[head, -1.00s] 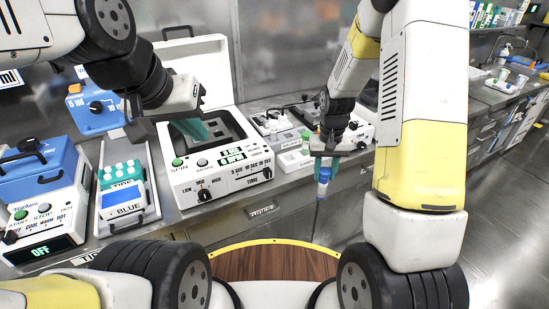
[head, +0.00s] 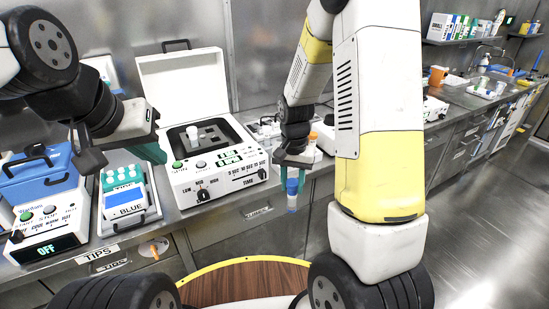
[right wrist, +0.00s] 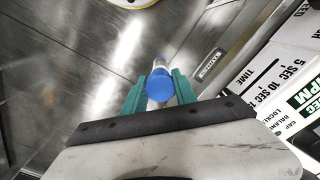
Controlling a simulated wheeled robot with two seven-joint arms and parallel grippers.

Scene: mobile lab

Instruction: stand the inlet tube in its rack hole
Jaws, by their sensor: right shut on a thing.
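A tube with a blue cap (head: 292,188) is in my right gripper (head: 293,176), in front of the bench edge and over open floor. It hangs roughly upright in the head view. In the right wrist view its round blue cap (right wrist: 160,88) sits between the two green fingers (right wrist: 159,92), which are shut on it. I cannot make out the rack hole; the bench behind my right gripper is partly hidden by my arm.
A centrifuge (head: 216,187) stands on the bench with its lid up. An orange-capped item (head: 313,137) stands behind my right gripper. Floor is clear at right.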

